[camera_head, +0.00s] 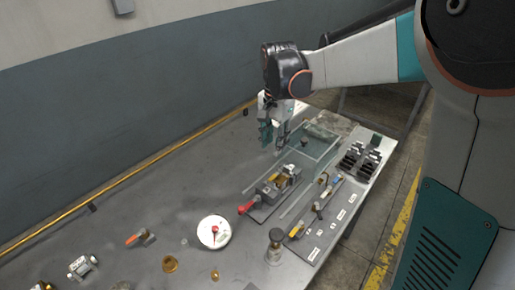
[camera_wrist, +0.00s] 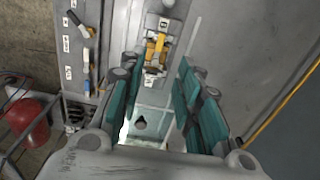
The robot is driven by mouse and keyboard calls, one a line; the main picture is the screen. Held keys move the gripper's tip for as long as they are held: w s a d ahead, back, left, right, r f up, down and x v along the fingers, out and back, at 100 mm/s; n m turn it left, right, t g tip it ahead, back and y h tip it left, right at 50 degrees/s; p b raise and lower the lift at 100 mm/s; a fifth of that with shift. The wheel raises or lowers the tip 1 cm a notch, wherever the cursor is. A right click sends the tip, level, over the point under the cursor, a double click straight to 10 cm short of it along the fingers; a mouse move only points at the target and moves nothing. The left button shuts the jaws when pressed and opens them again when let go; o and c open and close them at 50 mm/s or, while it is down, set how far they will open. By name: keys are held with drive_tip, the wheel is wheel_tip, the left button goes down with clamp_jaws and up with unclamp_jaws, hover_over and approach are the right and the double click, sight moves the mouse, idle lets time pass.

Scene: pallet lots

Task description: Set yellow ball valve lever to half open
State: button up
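A grey panel (camera_head: 308,238) with several small levers lies along the right side of the bench. A yellow-orange lever (camera_head: 297,229) sits near its front end. Which yellow handle is the ball valve is too small to tell. My gripper (camera_head: 273,149) is open and empty above the back of the bench, left of the panel; its teal fingers show apart in the wrist view (camera_wrist: 157,105).
A clear box with a dark knob (camera_head: 304,142) stands below my gripper. A fixture with a red handle (camera_head: 246,208) lies beside the panel. A black rack (camera_head: 358,160) stands behind. A round gauge (camera_head: 214,232) and loose fittings lie at front left.

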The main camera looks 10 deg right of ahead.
sight(272, 178)
drive_tip(key=f+b, duration=0.4)
drive_tip(key=f, duration=1)
drive_tip(key=shift+w, duration=0.2)
clamp_jaws()
